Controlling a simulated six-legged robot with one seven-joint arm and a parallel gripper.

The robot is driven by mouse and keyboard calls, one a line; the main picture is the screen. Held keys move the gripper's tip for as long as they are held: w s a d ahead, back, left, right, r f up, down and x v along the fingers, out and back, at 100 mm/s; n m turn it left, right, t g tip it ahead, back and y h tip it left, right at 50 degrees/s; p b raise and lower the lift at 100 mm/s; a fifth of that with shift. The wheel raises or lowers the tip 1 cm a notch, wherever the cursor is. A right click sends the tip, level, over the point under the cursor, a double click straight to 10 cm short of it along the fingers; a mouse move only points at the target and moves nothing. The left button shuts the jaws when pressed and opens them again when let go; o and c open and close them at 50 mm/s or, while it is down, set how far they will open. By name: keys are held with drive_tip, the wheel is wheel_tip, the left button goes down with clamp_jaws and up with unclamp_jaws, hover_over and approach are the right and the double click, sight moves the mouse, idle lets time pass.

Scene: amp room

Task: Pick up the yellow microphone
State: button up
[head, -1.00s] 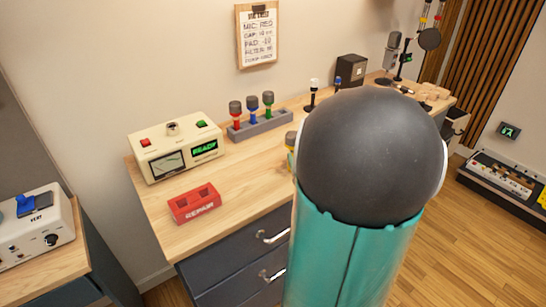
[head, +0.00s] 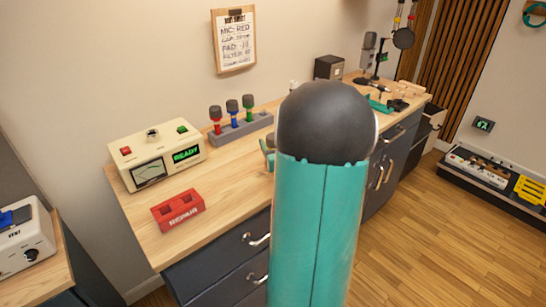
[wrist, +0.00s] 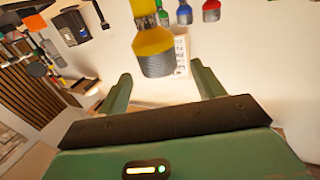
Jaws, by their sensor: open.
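The yellow microphone (wrist: 154,45) has a yellow body and a grey mesh head. It shows upside down in the wrist view, ahead of my gripper and near the middle of the gap between its fingers. My gripper (wrist: 162,84) is open, with its two green fingers apart and nothing between them that I can make out. Whether the fingers reach around the microphone I cannot tell. In the head view my arm hides the microphone, and only a small green part of my gripper shows at the arm's left edge.
A grey rack (head: 240,131) holds red, blue and green microphones at the wall side of the wooden desk. A cream meter box reading READY (head: 157,157) and a red REPAIR holder (head: 178,212) stand to the left. A black box (head: 329,68) and microphone stands are farther right.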

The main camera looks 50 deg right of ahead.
drive_tip(key=shift+f+x, duration=0.15)
drive_tip(key=shift+x, duration=0.8)
drive_tip(key=shift+f+x, duration=0.1)
drive_tip(key=shift+x, duration=0.85)
drive_tip(key=c, duration=1.4)
clamp_jaws()
drive_tip(key=shift+r, duration=0.1)
drive_tip(key=shift+r, duration=0.6)
drive_tip(key=s+a+r, duration=0.8)
drive_tip(key=s+r, duration=0.3)
drive_tip(key=shift+s+r, duration=0.25)
drive_tip(key=shift+r, duration=0.1)
drive_tip(key=shift+a, duration=0.1)
